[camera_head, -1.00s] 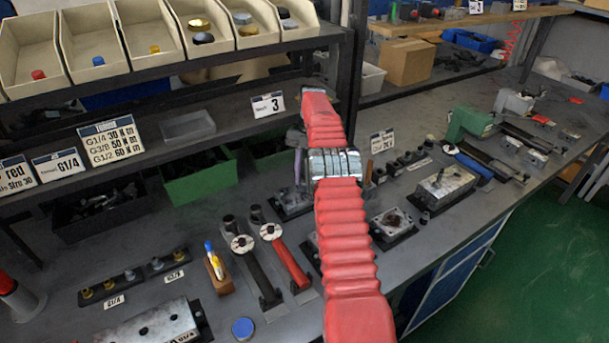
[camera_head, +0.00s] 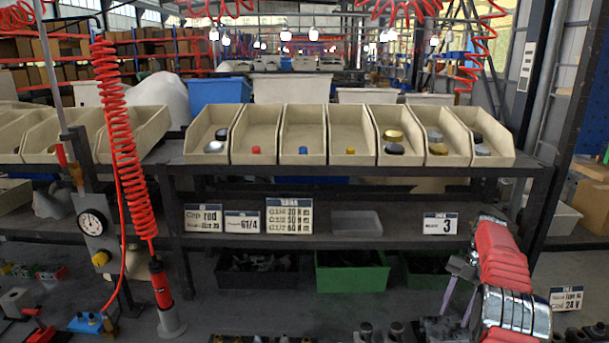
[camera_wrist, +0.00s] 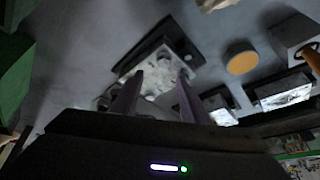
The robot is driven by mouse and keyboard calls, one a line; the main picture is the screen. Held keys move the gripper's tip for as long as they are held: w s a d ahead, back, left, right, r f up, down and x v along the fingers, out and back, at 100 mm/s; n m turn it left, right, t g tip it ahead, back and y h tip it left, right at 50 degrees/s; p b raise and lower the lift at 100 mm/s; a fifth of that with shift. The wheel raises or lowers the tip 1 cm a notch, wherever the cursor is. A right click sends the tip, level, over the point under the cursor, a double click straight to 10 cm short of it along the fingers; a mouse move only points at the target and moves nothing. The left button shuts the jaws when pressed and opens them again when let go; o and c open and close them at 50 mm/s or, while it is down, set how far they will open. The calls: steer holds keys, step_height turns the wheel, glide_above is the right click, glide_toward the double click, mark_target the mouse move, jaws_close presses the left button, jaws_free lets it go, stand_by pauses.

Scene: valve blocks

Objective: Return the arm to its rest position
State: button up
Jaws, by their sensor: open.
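My arm, in its red ribbed sleeve, reaches in from the lower right of the head view. My gripper (camera_head: 458,303) hangs at its end with fingers pointing down over the bench, in front of the lower shelf. The wrist view shows the gripper (camera_wrist: 160,77) with its two fingers apart and nothing held between them. A pale metal block on a dark base (camera_wrist: 152,60) lies beyond the fingertips on the bench. The gap between fingers and block is hard to judge.
The shelf (camera_head: 310,241) behind carries label cards, with bins (camera_head: 307,135) above. A green crate (camera_head: 352,275) stands beneath it. A red coiled hose (camera_head: 122,150) and gauge (camera_head: 92,223) stand at left. An orange-brown disc (camera_wrist: 241,62) lies beside the block.

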steer(key=s+a+r+m+t+h, duration=0.2)
steer(key=s+a+r+m, duration=0.45)
steer(key=a+r, duration=0.4)
steer(key=s+a+r+m+t+h, duration=0.15)
steer(key=s+a+r+m, duration=0.35)
steer(key=a+r+m, duration=0.5)
steer(key=s+a+m+t, duration=0.2)
steer(key=s+a+m, duration=0.2)
steer(key=s, duration=0.6)
steer(key=s+a+f+m+t, duration=0.1)
steer(key=s+a+m+t, duration=0.2)
steer(key=s, duration=0.8)
steer(key=shift+s+a+m, duration=0.15)
steer(key=shift+a+m, duration=0.7)
steer(key=shift+a, duration=0.2)
steer(key=shift+t, duration=0.25)
